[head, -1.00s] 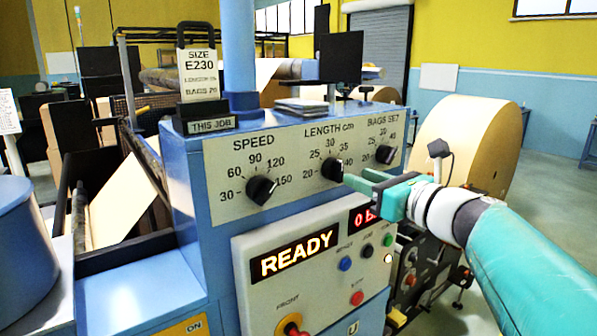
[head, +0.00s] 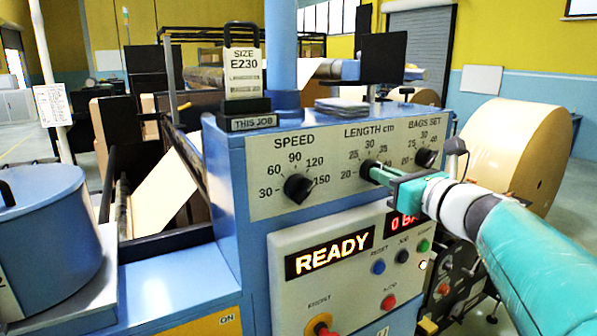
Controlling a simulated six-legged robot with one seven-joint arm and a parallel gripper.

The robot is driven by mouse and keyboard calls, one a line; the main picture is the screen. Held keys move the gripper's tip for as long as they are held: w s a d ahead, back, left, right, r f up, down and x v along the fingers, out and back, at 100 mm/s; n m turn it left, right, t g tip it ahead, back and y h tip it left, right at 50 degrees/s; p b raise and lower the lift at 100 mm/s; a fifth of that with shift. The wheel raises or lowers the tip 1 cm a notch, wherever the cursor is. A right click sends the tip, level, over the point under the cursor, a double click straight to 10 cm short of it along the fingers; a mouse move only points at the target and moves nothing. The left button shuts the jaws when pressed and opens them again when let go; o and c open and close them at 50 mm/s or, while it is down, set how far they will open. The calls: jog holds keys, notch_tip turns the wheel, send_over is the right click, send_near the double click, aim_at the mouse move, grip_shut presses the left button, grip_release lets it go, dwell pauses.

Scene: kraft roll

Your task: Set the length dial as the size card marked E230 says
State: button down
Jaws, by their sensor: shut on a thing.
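The size card (head: 243,72) marked E230 stands in a black holder labelled THIS JOB on top of the blue machine; its smaller lines are too blurred to read surely. The LENGTH cm dial (head: 366,168) is a black knob on the white panel, with marks from 20 up, partly covered by my fingers. My gripper (head: 376,173) comes in from the right, with its green fingers shut on this knob. I cannot tell where its pointer stands.
The SPEED dial (head: 298,188) is left of the LENGTH dial and the BAGS SET dial (head: 426,157) is close on its right. Below, a READY display (head: 330,252) and several coloured buttons sit on the lower panel. A large kraft roll (head: 515,140) stands behind right.

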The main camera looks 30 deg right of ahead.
jog(key=shift+n, duration=0.3)
jog(key=n, duration=0.8)
jog(key=shift+a, duration=0.2)
dwell(0.5)
jog(key=c, duration=1.5)
grip_release()
jog(key=shift+o, duration=0.2)
